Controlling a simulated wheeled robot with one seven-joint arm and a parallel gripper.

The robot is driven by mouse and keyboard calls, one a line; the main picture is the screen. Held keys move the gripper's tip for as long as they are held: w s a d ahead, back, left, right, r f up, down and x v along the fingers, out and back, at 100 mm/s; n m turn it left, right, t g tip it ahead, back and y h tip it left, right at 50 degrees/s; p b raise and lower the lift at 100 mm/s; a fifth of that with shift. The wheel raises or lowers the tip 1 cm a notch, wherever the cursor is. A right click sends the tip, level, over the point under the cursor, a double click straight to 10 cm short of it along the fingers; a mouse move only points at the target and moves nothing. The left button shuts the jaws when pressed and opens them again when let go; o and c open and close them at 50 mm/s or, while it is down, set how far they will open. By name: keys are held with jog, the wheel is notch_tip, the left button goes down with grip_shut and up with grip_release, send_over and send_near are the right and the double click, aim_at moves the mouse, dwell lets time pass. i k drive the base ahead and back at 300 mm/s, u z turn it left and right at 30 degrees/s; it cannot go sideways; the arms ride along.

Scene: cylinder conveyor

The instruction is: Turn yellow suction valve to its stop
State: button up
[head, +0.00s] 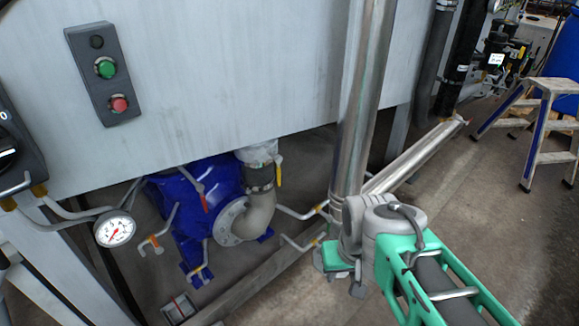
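A yellow valve handle (279,173) hangs down at the right side of a grey pipe elbow (261,205), just below a pale wrapped fitting (258,153). It is a short, narrow lever, close to upright in the picture. My arm comes in from the lower right, with green and grey links. Its end, my gripper (338,272), is to the right of and lower in the picture than the yellow handle, apart from it, beside the steel column. The fingers are small and partly hidden by the wrist, so I cannot tell their opening.
A blue pump (195,215) stands under the grey panel (230,75). Thin bent pipes with orange and red handles surround it. A vertical steel pipe (362,100) stands close to my wrist. A dial gauge (115,229) is at left. Floor is clear at right, before a step ladder (540,120).

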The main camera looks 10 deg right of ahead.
aim_at(277, 158)
jog(key=u, duration=0.05)
jog(key=i, duration=0.45)
jog(key=u, duration=1.15)
jog(key=i, duration=0.5)
